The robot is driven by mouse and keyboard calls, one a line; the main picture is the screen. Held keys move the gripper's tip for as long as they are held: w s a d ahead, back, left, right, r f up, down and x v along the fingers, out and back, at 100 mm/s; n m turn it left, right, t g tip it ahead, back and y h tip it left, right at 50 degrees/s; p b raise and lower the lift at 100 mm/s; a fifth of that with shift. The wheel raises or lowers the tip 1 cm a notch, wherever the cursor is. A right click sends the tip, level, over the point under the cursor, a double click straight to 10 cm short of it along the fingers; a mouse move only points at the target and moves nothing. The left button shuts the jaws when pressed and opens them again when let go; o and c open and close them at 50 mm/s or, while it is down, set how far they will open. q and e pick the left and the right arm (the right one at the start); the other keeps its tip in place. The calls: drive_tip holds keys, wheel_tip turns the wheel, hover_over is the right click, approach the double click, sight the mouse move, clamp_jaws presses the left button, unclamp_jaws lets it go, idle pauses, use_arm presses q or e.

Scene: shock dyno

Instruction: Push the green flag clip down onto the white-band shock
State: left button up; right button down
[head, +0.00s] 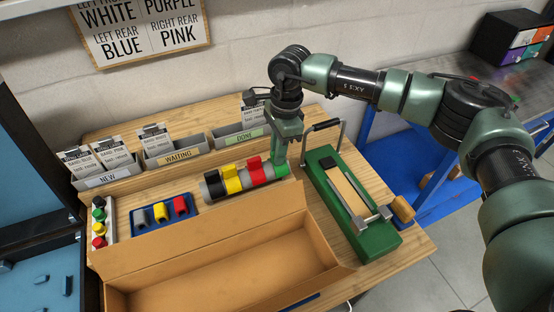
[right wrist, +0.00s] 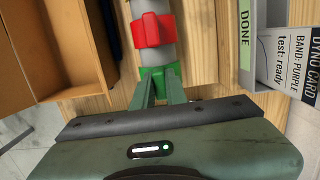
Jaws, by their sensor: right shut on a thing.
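The green flag clip (head: 282,170) sits at the right end of a grey tube (head: 243,183) that also carries black, yellow and red clips. My right gripper (head: 278,160) points down at that end, its jaws shut on the green clip. In the right wrist view the green clip (right wrist: 158,77) lies at the fingertips (right wrist: 157,96), next to the red clip (right wrist: 151,30) on the tube. The clip is still around the tube as far as I can see. I cannot make out a shock with a white band. My left gripper is not in view.
An open cardboard box (head: 205,275) lies in front of the tube. A green fixture (head: 380,238) with a metal handle stands to the right. A blue tray (head: 152,224) with coloured pieces is at left. Card bins marked NEW, WAITING (head: 177,154) and DONE line the back.

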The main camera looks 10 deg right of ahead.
drive_tip(key=shift+r, duration=0.8)
drive_tip(key=shift+r+p, duration=0.85)
drive_tip(key=shift+r, duration=1.1)
